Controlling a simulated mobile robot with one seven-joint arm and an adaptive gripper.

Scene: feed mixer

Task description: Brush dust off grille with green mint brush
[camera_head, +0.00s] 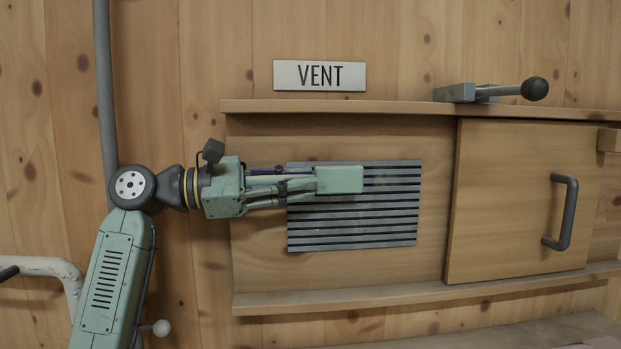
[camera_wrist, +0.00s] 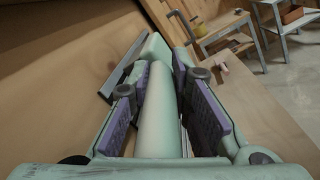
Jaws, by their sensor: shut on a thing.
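The grey slatted grille (camera_head: 352,234) is set in the wooden wall panel below the VENT sign. My gripper (camera_head: 284,187) reaches in from the left and is shut on the green mint brush (camera_head: 339,180). The brush head covers part of the grille's upper half; whether it touches the slats I cannot tell. In the wrist view the brush handle (camera_wrist: 158,122) lies between the purple finger pads of my gripper (camera_wrist: 160,95), pointing away from me. The grille edge (camera_wrist: 122,76) shows at left there. I cannot make out dust on the visible slats.
A sliding wooden door (camera_head: 510,200) with a grey handle (camera_head: 563,212) stands right of the grille, between upper and lower rails (camera_head: 400,298). A lever clamp (camera_head: 490,91) sits on the upper rail. Workbenches (camera_wrist: 222,30) stand in the background of the wrist view.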

